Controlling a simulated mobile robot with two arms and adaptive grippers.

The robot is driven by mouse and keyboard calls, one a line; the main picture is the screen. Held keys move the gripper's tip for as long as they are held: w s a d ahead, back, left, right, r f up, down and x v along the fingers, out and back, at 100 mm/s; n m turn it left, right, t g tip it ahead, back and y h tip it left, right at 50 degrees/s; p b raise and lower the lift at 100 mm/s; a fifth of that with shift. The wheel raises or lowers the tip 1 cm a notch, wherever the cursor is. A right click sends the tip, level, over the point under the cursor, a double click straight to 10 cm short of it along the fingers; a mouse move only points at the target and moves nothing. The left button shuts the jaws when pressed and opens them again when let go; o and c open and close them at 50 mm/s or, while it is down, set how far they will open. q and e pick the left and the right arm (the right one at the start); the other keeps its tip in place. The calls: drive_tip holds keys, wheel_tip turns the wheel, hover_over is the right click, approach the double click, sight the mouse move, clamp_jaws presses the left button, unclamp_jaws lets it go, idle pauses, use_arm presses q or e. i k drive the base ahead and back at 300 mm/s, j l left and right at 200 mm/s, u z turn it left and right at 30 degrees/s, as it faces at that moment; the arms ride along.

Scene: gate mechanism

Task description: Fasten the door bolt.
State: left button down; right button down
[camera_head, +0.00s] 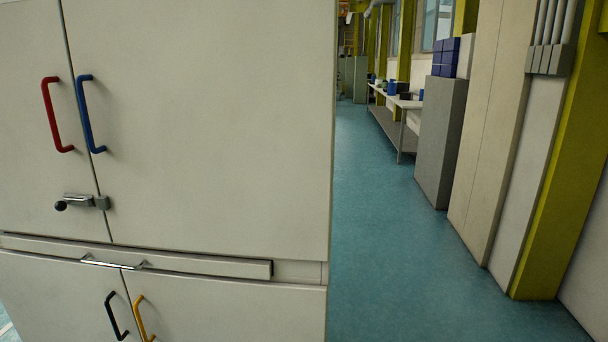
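A small metal door bolt (78,200) with a dark round knob (61,206) is on the left upper door of a pale cabinet. A grey catch block (103,203) sits at the seam, on the right door's edge. The bolt's right end lies close to the catch; I cannot tell whether it is inside. The left door (25,150) has a red handle (54,114) and the right door (210,120) a blue handle (88,114). Both doors look shut. Neither of my grippers shows in this view.
Below is a long bar with a chrome handle (112,263), then lower doors with a black handle (115,315) and a yellow handle (142,318). Right of the cabinet is open blue floor (400,270). A grey cabinet (440,140) and a yellow column (560,170) stand along the right wall.

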sight(60, 206)
drive_tip(key=u, duration=1.45)
